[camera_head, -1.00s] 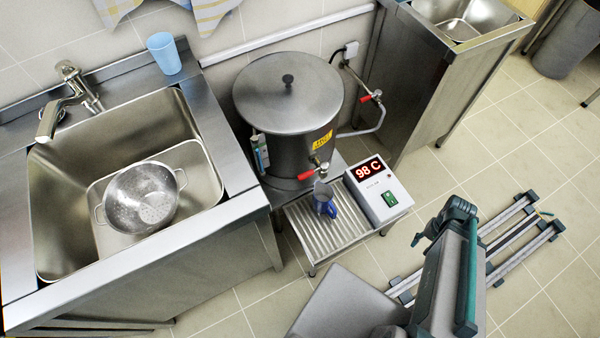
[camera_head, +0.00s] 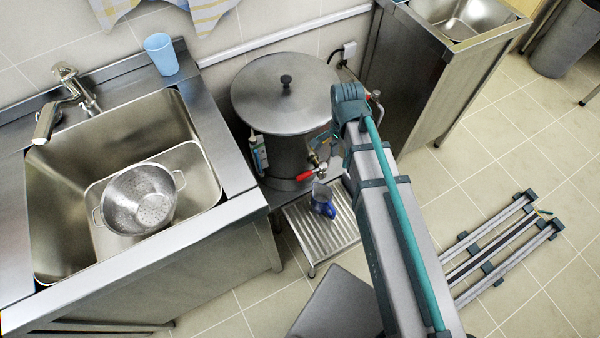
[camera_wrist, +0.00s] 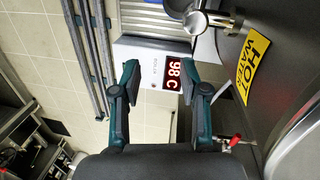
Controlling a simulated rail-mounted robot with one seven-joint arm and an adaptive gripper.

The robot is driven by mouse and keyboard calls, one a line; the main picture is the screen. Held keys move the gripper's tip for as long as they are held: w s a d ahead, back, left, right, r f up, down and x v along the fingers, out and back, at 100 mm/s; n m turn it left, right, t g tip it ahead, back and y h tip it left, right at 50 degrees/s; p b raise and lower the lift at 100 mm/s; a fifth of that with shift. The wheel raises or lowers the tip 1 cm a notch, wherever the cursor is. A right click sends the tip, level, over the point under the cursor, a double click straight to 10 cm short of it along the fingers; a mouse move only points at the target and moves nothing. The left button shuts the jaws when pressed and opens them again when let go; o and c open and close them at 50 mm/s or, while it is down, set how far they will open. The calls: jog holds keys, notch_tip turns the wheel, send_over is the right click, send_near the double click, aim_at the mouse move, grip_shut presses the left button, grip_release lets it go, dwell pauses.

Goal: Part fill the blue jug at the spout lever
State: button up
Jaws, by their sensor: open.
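The blue jug (camera_head: 323,205) stands on the ribbed drip tray (camera_head: 299,226), below the spout of the steel boiler (camera_head: 285,95). The red spout lever (camera_head: 305,176) shows at the boiler's lower front, above and left of the jug. My arm reaches in from the lower right, and its end is beside the boiler's right side. My gripper (camera_wrist: 160,80) is open in the wrist view with nothing between its fingers. A metal fitting (camera_wrist: 198,22) on the boiler is up and right of the fingers.
A box with a red 98 C display (camera_wrist: 174,72) is beyond my fingers; my arm hides it in the head view. Another red handle (camera_wrist: 235,140) is low right in the wrist view. A sink (camera_head: 115,130) with a colander (camera_head: 140,197) is left of the boiler.

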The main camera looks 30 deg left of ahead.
jog(key=m, duration=0.1)
send_near(299, 176)
jog(key=shift+h, duration=0.4)
jog(key=shift+s+d+f+p, duration=0.1)
jog(key=shift+s+d+f, duration=0.05)
jog(key=shift+f, duration=1.3)
jog(key=shift+s+d+f+p, duration=0.1)
jog(key=shift+s+d+f, duration=0.05)
jog(key=shift+f, duration=1.3)
jog(key=shift+s+d+f+p, duration=0.1)
jog(key=shift+s+f, duration=0.05)
jog(key=shift+f, duration=1.3)
grip_shut()
